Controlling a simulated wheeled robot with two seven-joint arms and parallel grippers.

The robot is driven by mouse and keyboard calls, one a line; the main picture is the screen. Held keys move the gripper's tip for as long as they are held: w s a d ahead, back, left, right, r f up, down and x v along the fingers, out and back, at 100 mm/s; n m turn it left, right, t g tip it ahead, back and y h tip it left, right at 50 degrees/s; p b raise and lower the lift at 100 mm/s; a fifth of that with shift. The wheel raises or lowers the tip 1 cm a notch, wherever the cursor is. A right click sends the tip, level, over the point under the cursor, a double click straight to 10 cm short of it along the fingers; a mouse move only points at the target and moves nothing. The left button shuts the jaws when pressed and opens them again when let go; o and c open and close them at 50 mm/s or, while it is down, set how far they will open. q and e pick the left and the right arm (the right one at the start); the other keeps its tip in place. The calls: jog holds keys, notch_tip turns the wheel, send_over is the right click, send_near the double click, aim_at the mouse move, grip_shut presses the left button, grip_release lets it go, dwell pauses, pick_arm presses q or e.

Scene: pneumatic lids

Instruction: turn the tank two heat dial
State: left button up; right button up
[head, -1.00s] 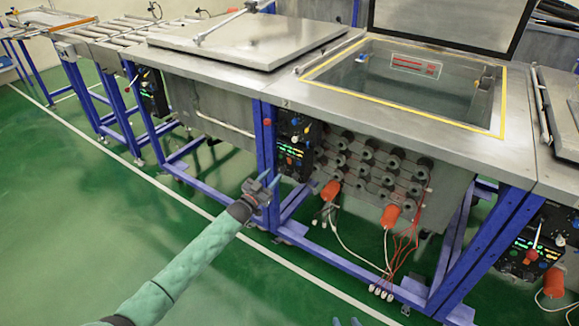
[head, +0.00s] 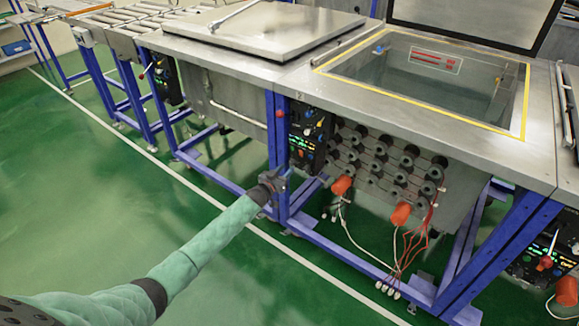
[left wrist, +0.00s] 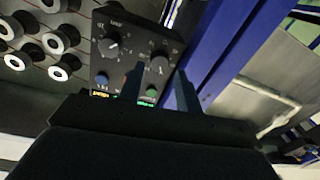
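The tank two control panel (head: 308,138) is a black box with knobs and lit displays, beside a blue post under the tank's front edge. In the left wrist view the panel (left wrist: 128,52) fills the upper middle, with two dark dials, one on the left (left wrist: 112,46) and one on the right (left wrist: 158,66). I cannot read which is heat. My left gripper (head: 281,175) is below and left of the panel in the head view. In the left wrist view its two fingers (left wrist: 160,90) are apart, with nothing seen between them. The right gripper is out of view.
The blue post (head: 277,140) stands close beside the panel and the left gripper. Orange-ended plugs (head: 341,185) and white and red cables hang right of the panel. Tank two (head: 425,80) is open above. Green floor in front is clear.

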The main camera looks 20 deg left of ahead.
aim_at(291, 164)
pick_arm(q)
jog(key=shift+x, duration=1.7)
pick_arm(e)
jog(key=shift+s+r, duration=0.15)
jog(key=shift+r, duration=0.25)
pick_arm(q)
jog(key=c, duration=0.7)
